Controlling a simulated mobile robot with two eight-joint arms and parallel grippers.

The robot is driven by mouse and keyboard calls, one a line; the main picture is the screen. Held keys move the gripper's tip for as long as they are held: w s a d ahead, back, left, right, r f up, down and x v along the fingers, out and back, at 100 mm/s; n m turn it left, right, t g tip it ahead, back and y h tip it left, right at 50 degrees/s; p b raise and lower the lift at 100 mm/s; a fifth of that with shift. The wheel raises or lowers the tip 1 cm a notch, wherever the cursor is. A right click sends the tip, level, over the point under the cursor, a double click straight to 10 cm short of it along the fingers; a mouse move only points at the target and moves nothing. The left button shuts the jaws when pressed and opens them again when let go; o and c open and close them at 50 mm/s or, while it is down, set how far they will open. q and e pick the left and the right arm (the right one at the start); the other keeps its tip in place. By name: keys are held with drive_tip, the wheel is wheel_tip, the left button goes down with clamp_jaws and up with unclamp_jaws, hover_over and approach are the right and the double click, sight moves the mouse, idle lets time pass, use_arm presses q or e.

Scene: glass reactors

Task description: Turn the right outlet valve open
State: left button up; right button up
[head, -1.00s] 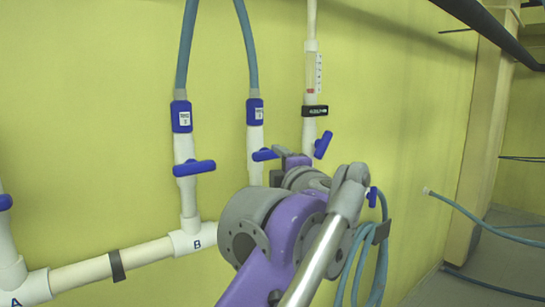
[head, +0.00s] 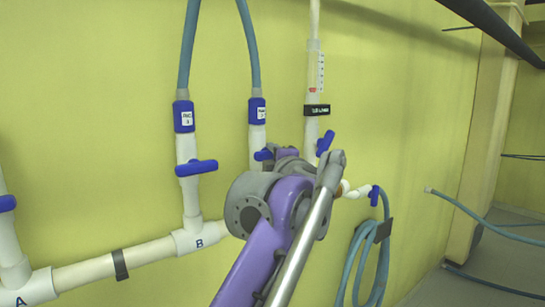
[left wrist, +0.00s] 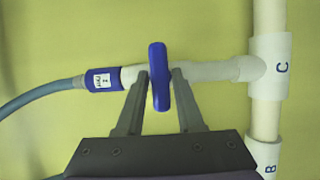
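In the head view two white pipes with blue hoses stand side by side. The left one has a blue handle (head: 196,168) lying across it. The right one has a blue handle (head: 263,154), partly hidden by my left arm. In the left wrist view a blue handle (left wrist: 159,77) stands across a white pipe (left wrist: 212,70) that joins a tee marked C (left wrist: 270,68). My left gripper (left wrist: 161,73) has its fingers apart, one on each side of this handle, with narrow gaps. In the head view its fingertips are hidden. My right gripper is out of view.
A third pipe with a clear gauge (head: 314,72) has a tilted blue handle (head: 325,142) close to my left arm. A coiled blue hose (head: 366,265) hangs on the wall at right. The tee marked B (head: 198,238) is left of my arm.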

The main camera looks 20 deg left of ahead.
use_arm(q)
clamp_jaws()
drive_tip(key=shift+n, duration=0.3)
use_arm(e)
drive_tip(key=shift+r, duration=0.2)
use_arm(q)
drive_tip(key=shift+w+d+f+n+g+y+p, duration=0.15)
drive_tip(key=shift+n+y+p, duration=1.35)
drive_tip(key=shift+n, duration=1.9)
drive_tip(key=shift+w+n+g+y+p, duration=0.1)
drive_tip(key=shift+n+g+y+p, duration=0.15)
drive_tip(key=shift+n+y+p, duration=2.2)
drive_tip(key=shift+w+d+f+n+g+y+p, duration=0.1)
drive_tip(key=shift+n+g+y+p, duration=0.4)
drive_tip(key=shift+n, duration=3.85)
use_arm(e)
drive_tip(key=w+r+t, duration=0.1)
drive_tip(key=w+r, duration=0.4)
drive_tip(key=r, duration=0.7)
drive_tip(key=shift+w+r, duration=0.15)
use_arm(q)
drive_tip(key=shift+t, duration=0.3)
drive_tip(key=shift+s, duration=0.1)
